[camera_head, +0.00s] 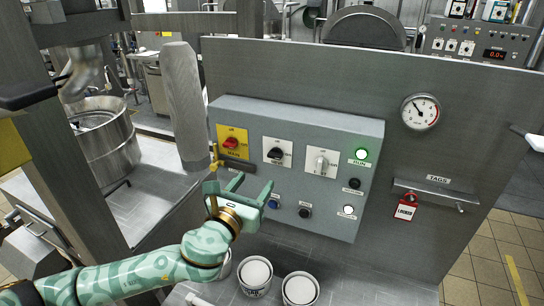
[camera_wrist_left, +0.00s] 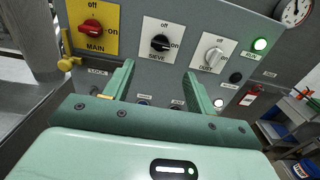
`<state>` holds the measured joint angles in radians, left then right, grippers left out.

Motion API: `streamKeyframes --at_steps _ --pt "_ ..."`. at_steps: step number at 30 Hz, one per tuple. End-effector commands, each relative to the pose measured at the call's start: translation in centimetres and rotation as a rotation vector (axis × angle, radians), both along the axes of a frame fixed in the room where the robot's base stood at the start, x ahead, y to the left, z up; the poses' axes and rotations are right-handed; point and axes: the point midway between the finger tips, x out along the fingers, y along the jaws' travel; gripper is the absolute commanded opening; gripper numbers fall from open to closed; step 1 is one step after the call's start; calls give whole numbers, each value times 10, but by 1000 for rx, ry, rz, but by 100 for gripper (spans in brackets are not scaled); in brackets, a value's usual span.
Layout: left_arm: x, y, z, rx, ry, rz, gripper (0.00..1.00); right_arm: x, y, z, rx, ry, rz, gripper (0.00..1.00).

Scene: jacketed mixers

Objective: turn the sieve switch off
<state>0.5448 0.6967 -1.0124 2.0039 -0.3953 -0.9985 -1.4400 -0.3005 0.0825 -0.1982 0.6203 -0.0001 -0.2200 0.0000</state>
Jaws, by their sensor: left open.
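The sieve switch (camera_head: 275,154) is a black rotary knob on a white plate, in the middle of the grey control box's top row. In the left wrist view the sieve switch (camera_wrist_left: 161,43) has its handle lying roughly sideways, toward the ON mark. My left gripper (camera_head: 250,185) is open and empty in front of the box, below and left of the sieve switch. In the left wrist view the open fingers (camera_wrist_left: 158,72) stand either side of a line below the knob, apart from it. My right gripper is not in view.
The red main switch (camera_head: 232,144) on yellow is left of the sieve switch; the grey dust switch (camera_head: 321,162) is right. A green RUN lamp (camera_head: 361,154) glows. A grey column (camera_head: 183,105) stands left of the box. White tubs (camera_head: 255,275) stand below. A red lock tag (camera_head: 405,209) hangs right.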

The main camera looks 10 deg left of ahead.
Motion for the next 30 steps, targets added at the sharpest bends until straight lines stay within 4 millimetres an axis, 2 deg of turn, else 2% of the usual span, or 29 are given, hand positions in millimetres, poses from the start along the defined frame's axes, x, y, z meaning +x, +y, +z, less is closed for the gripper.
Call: streamKeyframes --at_steps 1,6,12,18,26,27,30 --pt "14 -3 3 -1 -2 1 56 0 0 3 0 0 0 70" --pt "57 -11 2 -1 -1 1 56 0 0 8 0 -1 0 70" --pt "96 -19 1 -3 2 2 56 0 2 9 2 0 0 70" --pt "112 -22 0 -4 2 0 56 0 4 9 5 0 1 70" --pt "114 -22 0 -5 2 0 56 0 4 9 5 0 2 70" --pt "114 -22 0 -5 2 0 54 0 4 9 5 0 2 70" --pt "114 -22 0 -5 2 0 26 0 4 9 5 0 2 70"
